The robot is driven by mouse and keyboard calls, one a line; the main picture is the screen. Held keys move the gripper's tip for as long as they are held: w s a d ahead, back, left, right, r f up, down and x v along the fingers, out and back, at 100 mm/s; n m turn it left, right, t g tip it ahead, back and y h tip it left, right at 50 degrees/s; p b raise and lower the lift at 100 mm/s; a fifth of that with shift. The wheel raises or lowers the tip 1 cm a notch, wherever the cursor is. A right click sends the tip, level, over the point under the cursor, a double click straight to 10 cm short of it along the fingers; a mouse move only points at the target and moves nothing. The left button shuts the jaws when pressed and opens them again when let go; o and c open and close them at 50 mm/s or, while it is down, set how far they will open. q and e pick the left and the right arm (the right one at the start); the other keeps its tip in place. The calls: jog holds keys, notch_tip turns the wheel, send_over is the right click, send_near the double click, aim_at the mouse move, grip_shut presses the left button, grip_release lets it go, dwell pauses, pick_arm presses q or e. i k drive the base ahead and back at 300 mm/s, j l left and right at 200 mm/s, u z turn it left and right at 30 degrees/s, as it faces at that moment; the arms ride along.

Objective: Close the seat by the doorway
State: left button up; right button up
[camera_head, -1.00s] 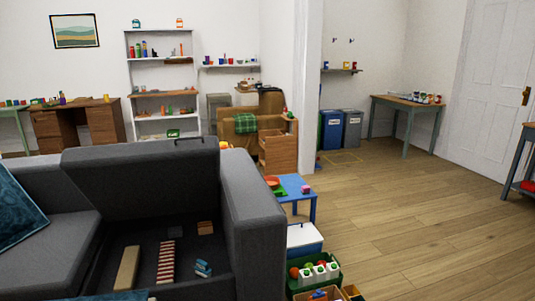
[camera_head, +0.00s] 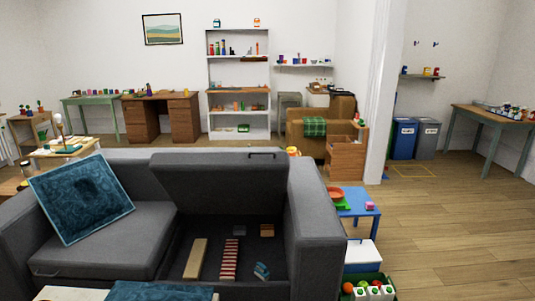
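The dark grey sofa (camera_head: 110,245) is in front of me, left of centre. Its right-hand seat (camera_head: 218,187) is raised, with a dark handle on its top edge, and the storage box (camera_head: 210,272) under it is open. Inside lie a tan block (camera_head: 195,259), a red-and-white striped item (camera_head: 229,260), a small brown item (camera_head: 267,230) and blue items (camera_head: 262,270). The left seat (camera_head: 105,240) is flat and shut, with a handle at its front. A blue cushion (camera_head: 82,199) leans on it. Neither gripper is in view.
Right of the sofa stand a blue table (camera_head: 362,204), a white-lidded box (camera_head: 361,252) and a green crate (camera_head: 375,279) of items. A table edge with a blue cloth (camera_head: 160,291) is at the bottom. Open wooden floor (camera_head: 455,225) lies to the right.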

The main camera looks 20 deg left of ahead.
aim_at(196, 182)
jog(key=i+l+z, duration=0.1)
jog(key=i+z, duration=0.25)
jog(key=z, duration=0.15)
jog(key=i+j+u, duration=0.1)
jog(key=i+u, duration=0.35)
jog(key=i+l+u, duration=0.1)
jog(key=i+u, duration=0.3)
jog(key=i, duration=0.2)
jog(key=i+l+u, duration=0.25)
jog(key=i+u, duration=0.2)
jog(key=i, duration=0.1)
